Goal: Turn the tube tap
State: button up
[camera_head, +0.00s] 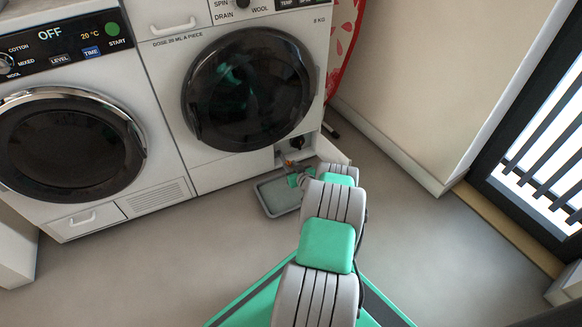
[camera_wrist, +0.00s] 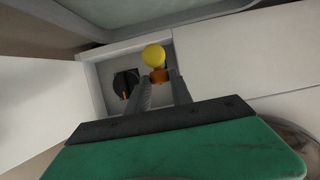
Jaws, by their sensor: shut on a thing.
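The tube tap, an orange piece (camera_wrist: 159,76) with a round yellow end (camera_wrist: 154,55), sits in a small open recess at the bottom of the right-hand machine. In the wrist view my gripper (camera_wrist: 162,80) has its two dark fingers on either side of the orange part, shut on it. The yellow end shows just beyond the fingertips. In the head view the tap is a small orange spot (camera_head: 289,162), and my arm hides most of the gripper. A black round knob with an orange mark (camera_wrist: 125,84) is beside the left finger, apart from it.
A grey shallow tray (camera_head: 279,195) lies on the floor before the recess. The recess's white flap (camera_head: 334,150) stands open on the right. The right-hand washer (camera_head: 225,165) and the left-hand machine (camera_head: 75,215) stand behind. The floor to the right is clear.

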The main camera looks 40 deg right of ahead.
grip_shut()
jog(key=shift+a+m+h, duration=0.15)
jog(key=shift+m+h, duration=0.15)
jog(key=shift+w+a+r+m+g+h+p, duration=0.15)
jog(key=shift+m+g+h, duration=0.1)
jog(key=shift+m+h, duration=0.25)
jog(key=shift+w+a+f+m+g+h+p, duration=0.15)
jog(key=shift+m+g+h, duration=0.1)
jog(key=shift+m+h, duration=0.2)
jog(key=shift+w+a+f+m+g+h+b, duration=0.1)
jog(key=shift+w+a+m+g+h, duration=0.1)
jog(key=shift+m+g+h, duration=1.1)
jog(key=shift+w+a+r+m+g+h+b, duration=0.2)
jog(key=shift+m+g+h, duration=0.65)
jog(key=shift+m+g, duration=0.8)
jog(key=shift+w+a+f+m+g+h, duration=0.15)
jog(key=shift+w+f+m+g+h, duration=0.1)
jog(key=shift+m+g+h, duration=1.15)
jog(key=shift+m, duration=0.5)
